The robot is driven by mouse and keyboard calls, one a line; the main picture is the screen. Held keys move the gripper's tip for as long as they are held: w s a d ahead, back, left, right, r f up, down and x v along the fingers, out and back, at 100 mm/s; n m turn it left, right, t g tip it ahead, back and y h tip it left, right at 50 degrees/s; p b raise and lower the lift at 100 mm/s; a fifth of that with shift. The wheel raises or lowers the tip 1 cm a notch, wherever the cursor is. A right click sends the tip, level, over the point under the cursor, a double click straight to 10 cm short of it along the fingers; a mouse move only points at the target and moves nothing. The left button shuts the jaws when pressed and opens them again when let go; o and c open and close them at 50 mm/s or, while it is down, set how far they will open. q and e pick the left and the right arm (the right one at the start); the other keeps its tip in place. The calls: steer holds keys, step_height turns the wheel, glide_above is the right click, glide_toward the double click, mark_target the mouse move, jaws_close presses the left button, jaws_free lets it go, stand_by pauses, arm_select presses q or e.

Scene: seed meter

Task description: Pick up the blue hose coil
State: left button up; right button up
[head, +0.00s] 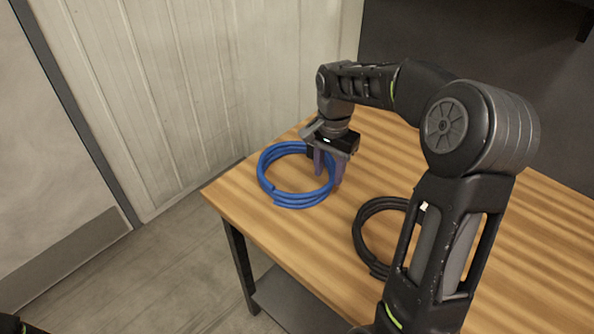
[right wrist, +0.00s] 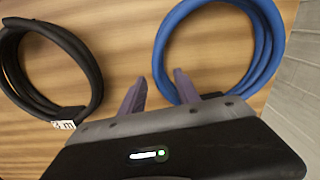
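The blue hose coil (head: 272,188) lies flat near the left corner of the wooden table in the head view. It also shows at the top right of the right wrist view (right wrist: 270,45). My right gripper (head: 329,176) is open over the coil's right side, fingers pointing down. In the right wrist view its fingers (right wrist: 158,88) are spread, one outside the ring and one at or just inside the hose bundle. Whether they touch the hose, I cannot tell. My left gripper is not in view.
A black hose coil (head: 365,240) with a white tag lies on the wooden table (head: 262,224) to the right, partly hidden by my right arm. A pale panelled wall (head: 200,90) stands behind the table's left end. The tabletop between the coils is clear.

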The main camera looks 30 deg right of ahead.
mark_target(328, 180)
step_height(328, 180, down, 5)
steer(key=shift+r+p, duration=0.2)
steer(key=shift+p, duration=0.25)
steer(key=shift+c, duration=0.5)
jaws_close()
steer(key=shift+w+r, duration=0.1)
